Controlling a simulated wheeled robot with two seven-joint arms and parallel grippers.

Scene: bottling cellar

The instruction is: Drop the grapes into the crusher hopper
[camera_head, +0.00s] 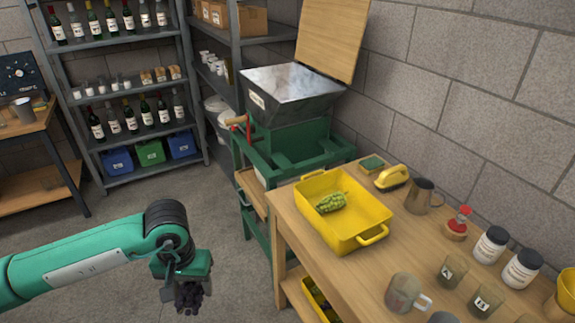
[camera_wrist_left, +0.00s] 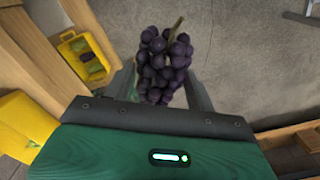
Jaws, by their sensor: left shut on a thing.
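My left gripper (camera_head: 187,283) is shut on a bunch of dark purple grapes (camera_head: 188,298), held over the floor to the left of the table. The wrist view shows the dark grapes (camera_wrist_left: 164,65) between the two fingers, with a pale stem at the top. The crusher hopper (camera_head: 293,92) is a grey metal trough on a green frame, with its wooden lid (camera_head: 333,35) raised. It stands beyond and above the gripper, clear of the grapes. A green grape bunch (camera_head: 331,202) lies in a yellow crate (camera_head: 364,229) on the table. My right gripper is not in view.
The wooden table (camera_head: 421,244) carries a metal jug (camera_head: 423,197), a mug (camera_head: 404,293), a yellow brush (camera_head: 392,178) and jars. Another yellow crate (camera_head: 318,300) sits on its lower shelf. Bottle shelves stand at the back left. Floor (camera_head: 110,196) is open around the gripper.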

